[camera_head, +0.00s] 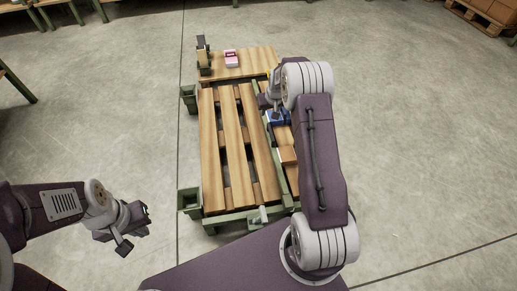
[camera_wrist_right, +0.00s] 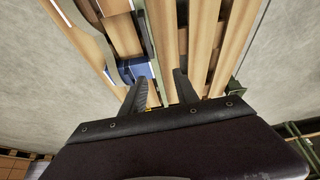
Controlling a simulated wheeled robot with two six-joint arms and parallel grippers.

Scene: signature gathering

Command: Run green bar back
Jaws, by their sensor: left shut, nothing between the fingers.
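A long thin green bar (camera_head: 268,135) runs lengthwise along the right side of the slatted wooden table. In the right wrist view the bar (camera_wrist_right: 151,52) points down toward the space between my fingers. My right gripper (camera_wrist_right: 162,92) is open, its two dark fingers apart, over the slats; whether it touches the bar cannot be told. In the head view my right arm hides most of this gripper and part of the table's right side. My left gripper (camera_head: 134,230) is shut and empty, over the floor left of the table.
A blue object (camera_head: 277,118) sits right of the bar, close to my right gripper; it also shows in the right wrist view (camera_wrist_right: 137,70). A pink item (camera_head: 231,58) and a dark-and-tan holder (camera_head: 204,56) stand on the far board (camera_head: 258,60).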

